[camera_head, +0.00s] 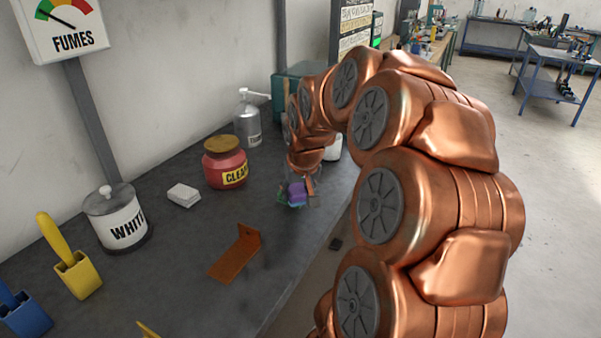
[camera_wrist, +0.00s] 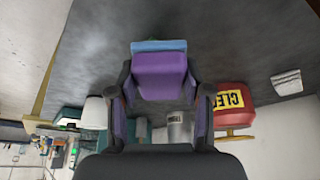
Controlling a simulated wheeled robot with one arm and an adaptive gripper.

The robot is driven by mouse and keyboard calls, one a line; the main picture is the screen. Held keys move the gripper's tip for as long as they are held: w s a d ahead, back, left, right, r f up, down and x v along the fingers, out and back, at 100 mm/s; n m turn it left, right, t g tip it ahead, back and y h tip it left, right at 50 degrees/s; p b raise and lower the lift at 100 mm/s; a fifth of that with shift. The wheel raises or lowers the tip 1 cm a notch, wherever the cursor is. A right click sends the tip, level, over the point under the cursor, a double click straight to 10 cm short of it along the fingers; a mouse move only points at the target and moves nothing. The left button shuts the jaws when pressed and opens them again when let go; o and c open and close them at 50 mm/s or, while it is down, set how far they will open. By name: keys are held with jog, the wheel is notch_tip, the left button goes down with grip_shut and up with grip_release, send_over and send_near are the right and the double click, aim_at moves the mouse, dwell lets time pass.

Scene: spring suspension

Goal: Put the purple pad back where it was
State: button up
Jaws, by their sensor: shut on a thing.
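The purple pad (camera_wrist: 160,75) is between the two fingers of my gripper (camera_wrist: 160,98) in the wrist view, and the gripper is shut on it. A light blue piece (camera_wrist: 158,45) shows at the pad's far edge, and I cannot tell whether it touches the table. In the head view the purple pad (camera_head: 297,193) is small, under the end of my copper arm near the table's right edge. My gripper (camera_head: 298,190) is partly hidden there by the arm. The gap between pad and table is hard to judge.
The dark table (camera_head: 190,300) holds a rust-brown bracket (camera_head: 236,254), a red jar (camera_head: 226,162), a white block (camera_head: 183,195), a white canister (camera_head: 117,219), a grey bottle (camera_head: 247,118) and a yellow holder (camera_head: 77,273). Bare table lies between the bracket and the pad.

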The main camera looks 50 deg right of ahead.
jog(key=w+d+p, duration=0.1)
jog(key=w+d, duration=0.1)
jog(key=d, duration=0.2)
jog(key=w+d+f+p, duration=0.1)
jog(key=w+d, duration=0.2)
jog(key=d, duration=0.2)
jog(key=w+d+p, duration=0.1)
jog(key=w+d, duration=0.1)
jog(key=d, duration=0.2)
jog(key=shift+w+d+f, duration=0.2)
jog(key=shift+w, duration=0.1)
jog(key=shift+f+p, duration=0.75)
jog(key=shift+f, duration=1.05)
jog(key=shift+f, duration=0.15)
jog(key=o, duration=1.1)
jog(key=b+v, duration=0.2)
jog(key=v, duration=1)
